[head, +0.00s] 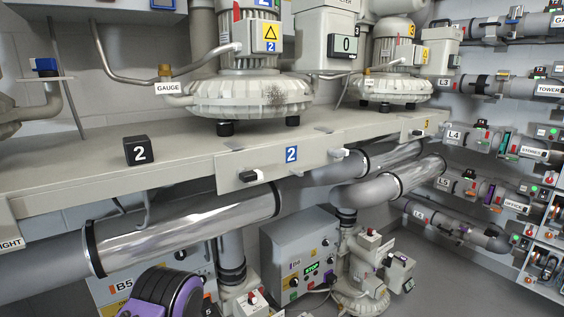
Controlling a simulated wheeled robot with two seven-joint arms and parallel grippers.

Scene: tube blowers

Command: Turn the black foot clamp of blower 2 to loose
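Blower 2 (248,92) stands on the beige shelf in the upper middle, on black feet (225,128). A blue "2" label (291,154) is on the plate at the shelf's front edge below it. Left of the label is a small black clamp or lever (249,176) with a red part. I cannot tell for sure which is the foot clamp, nor read a loose or tight setting. Neither of my grippers shows.
A black block marked 2 (140,150) is on the shelf front at left. Shiny pipes (185,225) run below the shelf. A grey control box (300,255) stands lower middle. Blower 3 (390,88) is to the right, beside wall pipes. Open floor shows at lower right.

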